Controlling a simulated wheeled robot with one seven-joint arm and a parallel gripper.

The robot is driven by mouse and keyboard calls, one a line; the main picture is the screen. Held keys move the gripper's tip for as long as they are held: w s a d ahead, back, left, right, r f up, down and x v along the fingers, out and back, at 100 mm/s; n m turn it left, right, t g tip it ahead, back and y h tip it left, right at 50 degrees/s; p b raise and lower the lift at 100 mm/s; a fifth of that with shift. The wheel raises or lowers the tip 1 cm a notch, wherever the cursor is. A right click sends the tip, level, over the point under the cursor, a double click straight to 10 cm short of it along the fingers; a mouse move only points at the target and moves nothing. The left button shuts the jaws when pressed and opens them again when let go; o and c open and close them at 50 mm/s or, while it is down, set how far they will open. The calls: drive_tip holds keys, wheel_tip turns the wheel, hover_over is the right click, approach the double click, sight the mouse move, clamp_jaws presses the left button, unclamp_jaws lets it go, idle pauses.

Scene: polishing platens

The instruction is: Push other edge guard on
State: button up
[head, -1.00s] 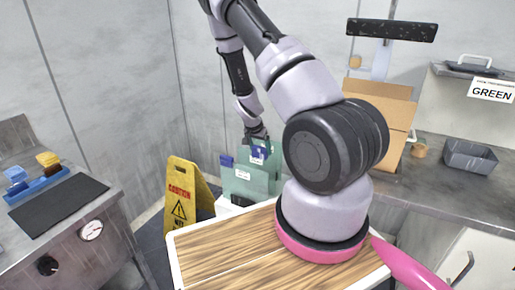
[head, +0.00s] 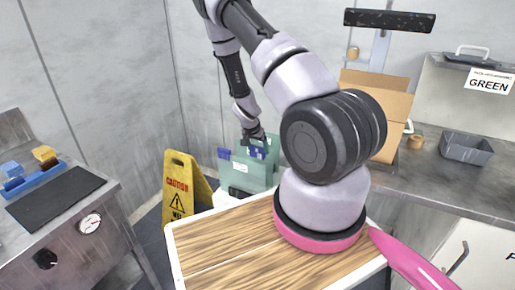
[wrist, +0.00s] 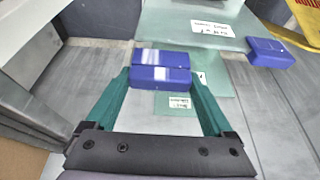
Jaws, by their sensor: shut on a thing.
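My gripper (wrist: 160,88) has its two teal fingers on either side of a blue edge guard (wrist: 160,77) with a pale label, and is shut on it. A second blue block face (wrist: 162,58) shows right behind it; I cannot tell if it is part of the same guard. Another blue edge guard (wrist: 268,52) sits on a corner of the green glass pane (wrist: 195,22). In the head view my gripper (head: 256,138) points down at the top of the glass (head: 262,172), with the other guard (head: 224,153) at the left corner. Whether the held guard is seated on the edge is unclear.
A yellow caution sign (head: 182,190) stands left of the glass. A wooden-topped surface (head: 225,255) is in front. A steel bench with a blue rack (head: 35,180) is at left. A cardboard box (head: 378,100) and grey bin (head: 466,148) stand on the right counter.

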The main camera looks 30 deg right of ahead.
sight(256, 154)
drive_tip(key=shift+f, duration=2.55)
idle(2.5)
drive_tip(key=o, duration=1.1)
drive_tip(key=shift+c, duration=0.2)
drive_tip(key=shift+a, duration=0.1)
drive_tip(key=v, duration=1)
drive_tip(key=shift+r, duration=0.4)
drive_tip(key=shift+s, duration=0.1)
